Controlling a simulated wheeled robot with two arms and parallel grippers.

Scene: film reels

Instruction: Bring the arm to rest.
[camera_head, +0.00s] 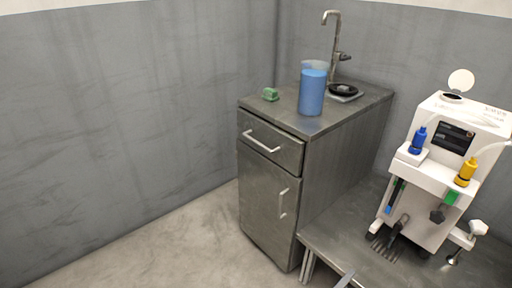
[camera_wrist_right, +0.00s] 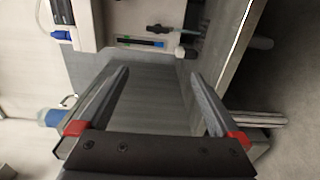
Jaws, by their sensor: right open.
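My right gripper (camera_wrist_right: 158,75) shows in the right wrist view. Its two dark fingers with red bases stand wide apart, and nothing is between them but the grey surface of the low metal table (camera_wrist_right: 160,110) behind. In the head view, a small grey bar (camera_head: 345,279) shows at the bottom edge; I cannot tell if it is part of my right gripper. My left gripper is in neither view.
A white machine (camera_head: 428,175) with blue and yellow bottles stands on the low table (camera_head: 345,225). A metal cabinet (camera_head: 265,200) beside it carries a blue jug (camera_head: 312,95), a green block (camera_head: 270,94), a black dish (camera_head: 343,90) and a tap (camera_head: 335,45). The floor at left is clear.

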